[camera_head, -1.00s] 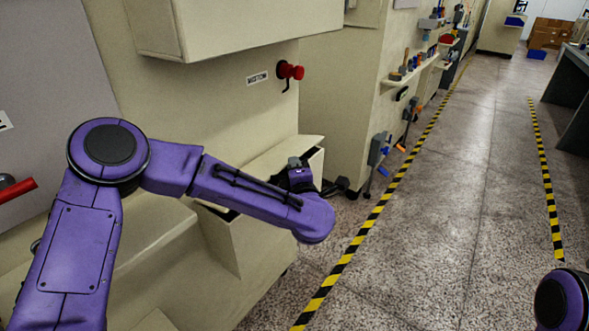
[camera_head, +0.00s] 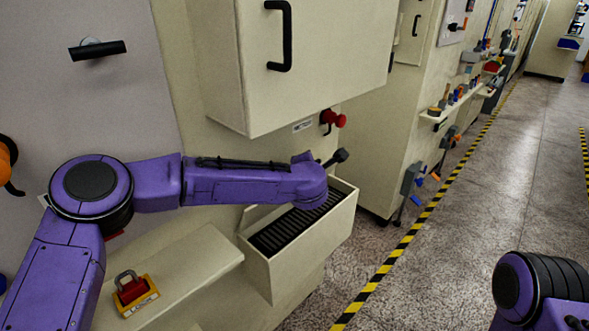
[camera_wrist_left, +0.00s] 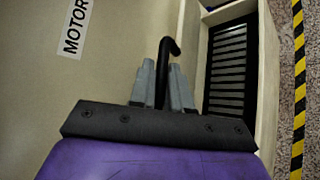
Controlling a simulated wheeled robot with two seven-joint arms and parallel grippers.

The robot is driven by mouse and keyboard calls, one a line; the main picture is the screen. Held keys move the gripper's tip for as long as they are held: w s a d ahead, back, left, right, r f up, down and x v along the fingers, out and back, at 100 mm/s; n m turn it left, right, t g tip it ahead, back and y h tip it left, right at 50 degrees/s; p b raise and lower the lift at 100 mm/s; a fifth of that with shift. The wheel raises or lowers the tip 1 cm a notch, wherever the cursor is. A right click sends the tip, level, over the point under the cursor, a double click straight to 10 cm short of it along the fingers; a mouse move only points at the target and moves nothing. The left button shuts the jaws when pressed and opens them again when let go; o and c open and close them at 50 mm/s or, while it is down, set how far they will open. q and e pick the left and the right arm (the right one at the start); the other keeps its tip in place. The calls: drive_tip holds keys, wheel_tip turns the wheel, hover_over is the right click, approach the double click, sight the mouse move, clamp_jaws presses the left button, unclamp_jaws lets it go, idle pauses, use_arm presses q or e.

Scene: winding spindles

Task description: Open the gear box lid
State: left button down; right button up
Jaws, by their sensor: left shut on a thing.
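In the left wrist view, my left gripper (camera_wrist_left: 162,68) has its pale grey fingers shut around a black bar handle (camera_wrist_left: 166,50) with a bent end. In the head view, my left arm reaches across to a cream box (camera_head: 310,248) whose dark slotted inside shows. Its fingers are mostly hidden there; a dark tip shows past the wrist. A cream cabinet (camera_head: 330,75) with a black handle (camera_head: 280,38) hangs above. I cannot tell for sure which part is the gear box lid. My right gripper is out of view.
A red knob (camera_head: 334,119) sits beside a label; the wrist view reads MOTOR (camera_wrist_left: 75,27). A red padlock (camera_head: 133,290) lies on the cream ledge at lower left. Tool shelves line the wall at the right. Open floor lies beyond the yellow-black tape (camera_head: 400,250).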

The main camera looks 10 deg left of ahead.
use_arm(q)
drive_tip(key=shift+w+a+r, duration=0.25)
drive_tip(key=shift+w+a, duration=0.05)
drive_tip(key=shift+a, duration=0.15)
drive_tip(key=shift+w+a+r, duration=0.2)
drive_tip(key=shift+w+a, duration=0.05)
drive_tip(key=shift+a, duration=0.2)
drive_tip(key=c, duration=1.2)
unclamp_jaws()
drive_tip(key=shift+a, duration=0.1)
drive_tip(key=shift+s, duration=0.1)
